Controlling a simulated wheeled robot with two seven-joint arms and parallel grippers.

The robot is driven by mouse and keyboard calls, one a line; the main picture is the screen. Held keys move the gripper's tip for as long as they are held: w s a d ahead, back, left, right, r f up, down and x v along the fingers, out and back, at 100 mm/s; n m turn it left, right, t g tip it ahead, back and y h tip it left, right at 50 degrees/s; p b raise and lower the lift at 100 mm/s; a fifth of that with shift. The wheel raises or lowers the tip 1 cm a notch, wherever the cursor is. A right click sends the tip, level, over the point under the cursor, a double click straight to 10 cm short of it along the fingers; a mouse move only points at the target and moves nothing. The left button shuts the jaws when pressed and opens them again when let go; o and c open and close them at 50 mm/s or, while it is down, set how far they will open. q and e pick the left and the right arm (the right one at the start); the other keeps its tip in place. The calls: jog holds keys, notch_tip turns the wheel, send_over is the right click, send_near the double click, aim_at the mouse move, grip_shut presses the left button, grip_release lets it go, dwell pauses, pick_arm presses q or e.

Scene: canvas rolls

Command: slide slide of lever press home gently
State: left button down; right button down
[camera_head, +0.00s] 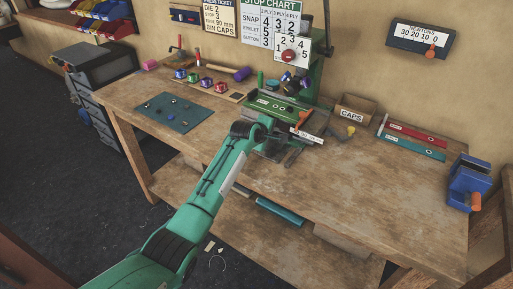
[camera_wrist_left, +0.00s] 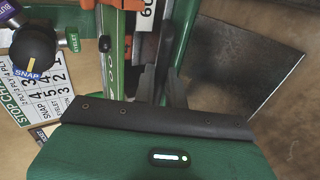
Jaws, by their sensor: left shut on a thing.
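The green lever press (camera_head: 308,75) stands at the back of the workbench. Its low green slide (camera_head: 278,105) lies in front of the press, with a white-lettered strip and an orange part (camera_head: 303,120) at its right. My left gripper (camera_head: 287,133) is at the front of the slide, partly hidden by its own wrist. In the left wrist view its two grey fingers (camera_wrist_left: 161,86) are shut on a narrow part at the slide; the gripped part is mostly hidden. A white label (camera_wrist_left: 147,15) shows just beyond the fingers. My right gripper is out of view.
A black knob marked SNAP (camera_wrist_left: 35,50) is left in the wrist view. A CAPS box (camera_head: 353,109) and red and green strips (camera_head: 412,136) lie right of the press. A dark mat (camera_head: 171,112) and small coloured cups (camera_head: 193,78) lie left.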

pick_arm(q)
jog(key=shift+w, duration=0.1)
dwell(0.3)
jog(key=shift+w+d+b, duration=0.25)
jog(key=shift+w+b, duration=0.05)
jog(key=shift+b, duration=0.1)
jog(key=shift+w+d+b, duration=0.55)
jog(key=shift+w+b, duration=0.25)
jog(key=c, duration=1.4)
grip_release()
jog(key=shift+o, duration=0.2)
jog(key=shift+f, duration=0.1)
